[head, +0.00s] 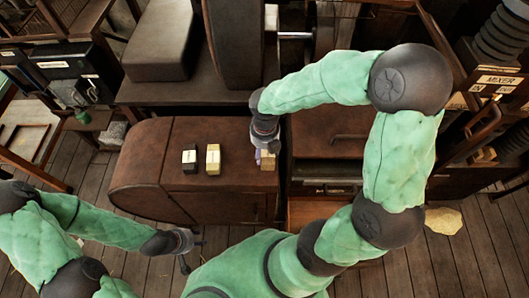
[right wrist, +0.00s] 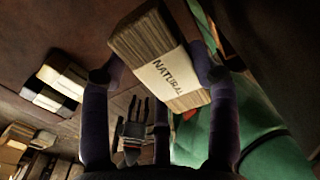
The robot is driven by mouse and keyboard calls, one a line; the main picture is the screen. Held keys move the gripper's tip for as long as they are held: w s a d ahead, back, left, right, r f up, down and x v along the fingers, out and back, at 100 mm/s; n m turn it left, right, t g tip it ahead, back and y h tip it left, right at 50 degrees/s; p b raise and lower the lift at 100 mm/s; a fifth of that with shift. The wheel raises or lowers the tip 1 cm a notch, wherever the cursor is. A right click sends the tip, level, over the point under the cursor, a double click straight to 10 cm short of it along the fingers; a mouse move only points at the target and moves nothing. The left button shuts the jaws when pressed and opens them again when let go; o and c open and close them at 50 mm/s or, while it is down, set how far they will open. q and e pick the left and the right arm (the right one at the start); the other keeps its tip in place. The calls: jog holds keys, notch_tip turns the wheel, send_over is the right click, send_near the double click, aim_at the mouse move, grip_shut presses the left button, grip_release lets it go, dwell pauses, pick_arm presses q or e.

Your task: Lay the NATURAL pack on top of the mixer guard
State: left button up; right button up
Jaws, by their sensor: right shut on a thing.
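The NATURAL pack (right wrist: 158,62), a bundle of brown sheets with a cream printed band, is between the fingers of my right gripper (right wrist: 160,88) in the right wrist view. In the head view my right gripper (head: 266,146) points down at the right end of the brown round-ended housing, with the pack (head: 268,162) partly hidden under it. I cannot tell whether the pack touches the surface. A MIXER sign (head: 499,80) is on the machine at the upper right; which part is its guard is unclear. My left gripper (head: 186,250) is low, in front of the housing, fingers apart and empty.
A dark pack (head: 190,160) and a cream pack (head: 213,160) stand on the brown round-ended housing (head: 150,170). A brown cabinet (head: 325,170) stands right beside it. A pale lump (head: 444,220) lies on the plank floor at right. The housing's left end is clear.

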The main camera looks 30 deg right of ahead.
jog(key=f, duration=0.1)
jog(key=w+d+f, duration=0.1)
jog(key=w+f, duration=0.1)
jog(key=shift+w+d+f+b, duration=0.25)
jog(key=shift+d+f+b, duration=0.05)
jog(key=shift+b, duration=0.05)
jog(key=shift+w+d+f+b, duration=0.15)
jog(key=shift+f+b, duration=0.15)
jog(key=shift+f, duration=0.6)
jog(key=shift+w+a+f+b, duration=0.1)
jog(key=shift+f+b, duration=0.15)
jog(key=shift+f, duration=0.6)
jog(key=shift+f, duration=0.2)
jog(key=o, duration=1.2)
jog(key=shift+r, duration=0.1)
notch_tip(320, 180, up, 12)
jog(key=p, duration=0.3)
jog(key=shift+r, duration=0.1)
